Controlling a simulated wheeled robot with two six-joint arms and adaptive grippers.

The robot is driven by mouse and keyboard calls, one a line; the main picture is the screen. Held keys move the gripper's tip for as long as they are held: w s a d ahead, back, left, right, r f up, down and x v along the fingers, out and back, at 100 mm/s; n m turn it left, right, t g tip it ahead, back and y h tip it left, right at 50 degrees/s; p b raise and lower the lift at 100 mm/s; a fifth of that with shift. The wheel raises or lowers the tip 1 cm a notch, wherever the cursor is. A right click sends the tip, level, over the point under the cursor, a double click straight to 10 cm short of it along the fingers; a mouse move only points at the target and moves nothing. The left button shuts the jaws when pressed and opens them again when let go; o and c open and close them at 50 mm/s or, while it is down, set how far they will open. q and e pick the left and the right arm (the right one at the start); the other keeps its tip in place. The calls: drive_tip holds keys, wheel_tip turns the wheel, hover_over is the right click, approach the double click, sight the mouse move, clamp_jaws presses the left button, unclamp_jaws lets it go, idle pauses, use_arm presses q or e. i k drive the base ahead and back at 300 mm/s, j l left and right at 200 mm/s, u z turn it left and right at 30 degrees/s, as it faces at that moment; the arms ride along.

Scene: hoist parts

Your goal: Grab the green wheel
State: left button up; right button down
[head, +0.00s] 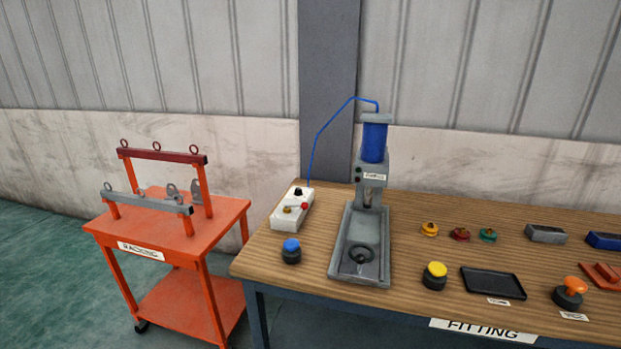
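The green wheel (488,235) is a small teal-green pulley-like piece with a brass-coloured top. It lies on the wooden workbench (410,302), at the right end of a short row with a yellow wheel (430,229) and a red wheel (460,234). It stands apart from both and nothing covers it. Neither of my grippers shows in the head view.
A grey press (365,240) with a blue cylinder stands left of the wheels. A yellow-topped button (434,276) and black tray (493,283) lie in front. A grey block (546,233) sits to the right. An orange trolley (165,252) stands left of the bench.

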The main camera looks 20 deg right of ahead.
sight(492, 238)
drive_tip(key=z, duration=1.9)
drive_tip(key=i+l, duration=0.3)
drive_tip(key=i, duration=0.2)
drive_tip(key=i+l, duration=0.3)
drive_tip(key=i, duration=0.15)
drive_tip(key=u, duration=1.2)
drive_tip(key=i+l, duration=0.05)
drive_tip(key=l, duration=0.05)
